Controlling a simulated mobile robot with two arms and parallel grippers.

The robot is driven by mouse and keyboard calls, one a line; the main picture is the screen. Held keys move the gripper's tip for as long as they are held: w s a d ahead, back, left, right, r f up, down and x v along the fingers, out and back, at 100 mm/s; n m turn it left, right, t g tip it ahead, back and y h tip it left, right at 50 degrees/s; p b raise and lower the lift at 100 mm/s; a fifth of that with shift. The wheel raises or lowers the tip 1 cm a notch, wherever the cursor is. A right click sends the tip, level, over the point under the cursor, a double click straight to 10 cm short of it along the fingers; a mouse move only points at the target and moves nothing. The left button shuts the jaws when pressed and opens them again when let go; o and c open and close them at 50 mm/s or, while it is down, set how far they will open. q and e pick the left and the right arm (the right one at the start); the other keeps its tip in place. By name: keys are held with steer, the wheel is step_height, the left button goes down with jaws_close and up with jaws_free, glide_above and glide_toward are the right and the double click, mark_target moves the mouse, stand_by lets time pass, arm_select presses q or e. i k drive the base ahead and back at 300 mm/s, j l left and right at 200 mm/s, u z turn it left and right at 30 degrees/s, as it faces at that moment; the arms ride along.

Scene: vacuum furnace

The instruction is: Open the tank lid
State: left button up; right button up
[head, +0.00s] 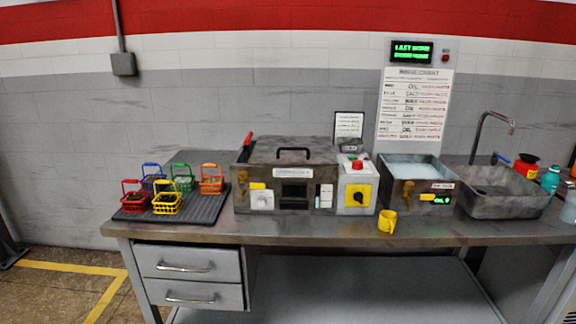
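A grey metal box (255,181) with a flat lid (268,151) stands in the middle of the bench. The lid lies shut and has a black arched handle (293,150) on top. To its right stands a smaller metal tank (408,193) with a pale bluish top surface (412,168). I cannot tell whether this surface is liquid or a clear cover. A small green display (442,200) is on its front. Neither of my grippers is in view.
A dark tray (205,208) with several coloured wire baskets is at the left. A control box (357,190) with a red button sits between box and tank. A yellow cup (387,221) stands at the front edge. A sink (495,203) and bottles are at the right.

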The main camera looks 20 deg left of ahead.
mark_target(268, 149)
steer(key=i+j+z, duration=0.35)
steer(key=j, duration=0.85)
steer(key=i+j+z, duration=0.15)
steer(key=j+z, duration=0.2)
steer(key=j, duration=0.85)
steer(key=j+z, duration=0.3)
steer(key=j, duration=1)
steer(key=k+j+z, duration=0.2)
steer(key=k, duration=0.25)
steer(key=k+j+z, duration=0.2)
steer(key=j, duration=0.2)
steer(key=j+z, duration=0.2)
steer(key=j, duration=0.25)
steer(key=k+j+z, duration=0.15)
steer(key=j, duration=0.2)
steer(key=i+j+z, duration=0.1)
steer(key=j+z, duration=0.2)
steer(key=j, duration=0.95)
